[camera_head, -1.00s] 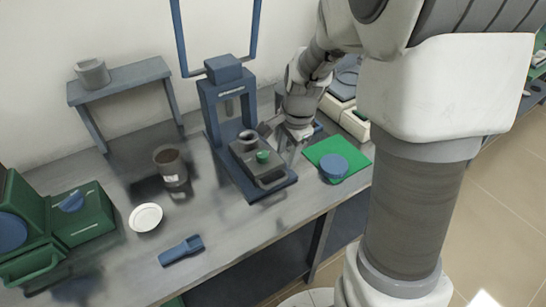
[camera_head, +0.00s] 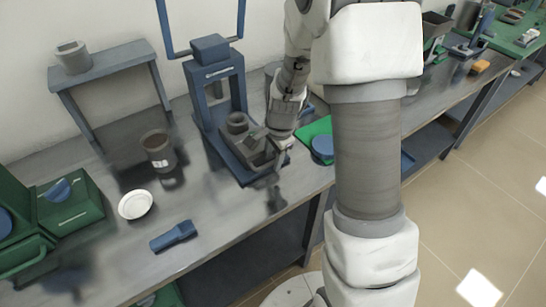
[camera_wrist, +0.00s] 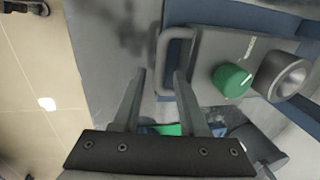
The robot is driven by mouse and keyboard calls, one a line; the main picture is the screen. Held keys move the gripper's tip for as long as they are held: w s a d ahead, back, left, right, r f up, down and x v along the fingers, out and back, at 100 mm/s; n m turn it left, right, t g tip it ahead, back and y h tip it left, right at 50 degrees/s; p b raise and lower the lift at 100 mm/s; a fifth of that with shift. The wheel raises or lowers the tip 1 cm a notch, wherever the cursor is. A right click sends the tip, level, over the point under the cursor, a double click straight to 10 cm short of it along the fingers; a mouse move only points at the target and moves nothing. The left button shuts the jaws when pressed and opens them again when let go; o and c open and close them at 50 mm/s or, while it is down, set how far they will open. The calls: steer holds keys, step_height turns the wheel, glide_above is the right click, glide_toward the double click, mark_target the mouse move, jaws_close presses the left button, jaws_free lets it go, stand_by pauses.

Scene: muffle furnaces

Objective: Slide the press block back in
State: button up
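The blue press (camera_head: 212,72) stands on the bench against the wall. Its grey press block (camera_head: 262,158) sits on the press base, out in front of the upright frame. A grey cup-like ring (camera_head: 237,122) is on the block. In the wrist view the block (camera_wrist: 208,58) shows a green knob (camera_wrist: 231,80), the ring (camera_wrist: 283,75) and a grey loop handle (camera_wrist: 163,62) on its left side. My gripper (camera_wrist: 159,74) is open, with the handle between its fingertips in the picture; contact is unclear. In the head view my gripper (camera_head: 277,146) partly covers the block.
A green mat (camera_head: 314,128) with a blue round piece (camera_head: 322,148) lies right of the press. A brown jar (camera_head: 158,150), white dish (camera_head: 136,205) and blue tool (camera_head: 173,236) are to the left. The bench front is mostly clear.

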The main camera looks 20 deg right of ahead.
jaws_close()
stand_by(1.2)
